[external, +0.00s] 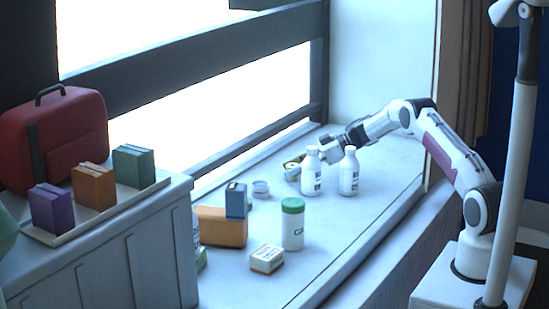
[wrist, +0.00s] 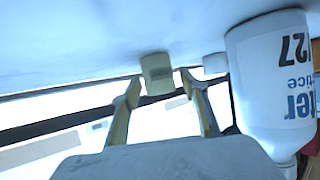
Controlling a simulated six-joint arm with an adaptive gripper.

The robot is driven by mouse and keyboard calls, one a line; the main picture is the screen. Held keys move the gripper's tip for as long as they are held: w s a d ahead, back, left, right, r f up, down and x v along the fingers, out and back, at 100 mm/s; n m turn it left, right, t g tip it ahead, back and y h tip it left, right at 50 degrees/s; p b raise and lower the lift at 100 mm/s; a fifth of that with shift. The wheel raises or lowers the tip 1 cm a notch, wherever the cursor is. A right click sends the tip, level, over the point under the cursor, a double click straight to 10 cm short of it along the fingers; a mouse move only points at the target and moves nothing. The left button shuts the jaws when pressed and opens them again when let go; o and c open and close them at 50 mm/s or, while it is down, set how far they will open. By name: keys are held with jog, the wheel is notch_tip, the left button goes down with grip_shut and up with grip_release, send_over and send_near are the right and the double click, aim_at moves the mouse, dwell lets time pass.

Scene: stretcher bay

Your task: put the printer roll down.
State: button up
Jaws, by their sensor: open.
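A small pale yellow, roll-like thing (wrist: 157,73), which I take to be the printer roll, shows in the wrist view at the white surface. My gripper (wrist: 160,84) is open, with one finger on each side of it; a narrow gap shows at each side. In the external view my gripper (external: 318,155) is low over the white bench, behind two white bottles. The near bottle (external: 311,172) partly hides the fingers. A small yellowish thing (external: 293,166) lies just left of the gripper there; I cannot tell whether it is the same roll.
A labelled white bottle (wrist: 275,80) stands close beside my gripper. The second bottle (external: 349,172) stands to the right. A green-lidded tub (external: 292,226), a small box (external: 267,258), an orange box (external: 221,228) and a blue box (external: 236,201) stand nearer. The bench's right side is clear.

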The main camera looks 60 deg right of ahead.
jog(key=v, duration=1.2)
jog(key=shift+r, duration=0.1)
dwell(0.5)
jog(key=w+a+r+m+t+h, duration=0.1)
jog(key=w+a+r+t+h, duration=0.2)
jog(key=r, duration=0.7)
jog(key=w+a+r+m+t+h, duration=0.15)
jog(key=w+r, duration=0.25)
jog(key=r, duration=0.5)
jog(key=s+a+r+m+h, duration=0.2)
jog(key=s+a+r+h, duration=0.1)
jog(key=r, duration=0.3)
jog(key=s+a+r+m+h, duration=0.1)
jog(key=s+a+r+h, duration=0.25)
jog(key=r, duration=0.35)
jog(key=s+a+f+g+y, duration=0.1)
jog(key=s+a+f+g, duration=0.2)
jog(key=s, duration=1.1)
jog(key=s+a+f+m+g+y, duration=0.1)
jog(key=s+a+f+g, duration=0.2)
jog(key=s+a+f, duration=0.4)
jog(key=s+a+f+g+y, duration=0.1)
jog(key=s+a+f+g, duration=0.2)
jog(key=s+a, duration=1.1)
jog(key=s+f, duration=0.3)
jog(key=s, duration=0.4)
jog(key=shift+y, duration=0.4)
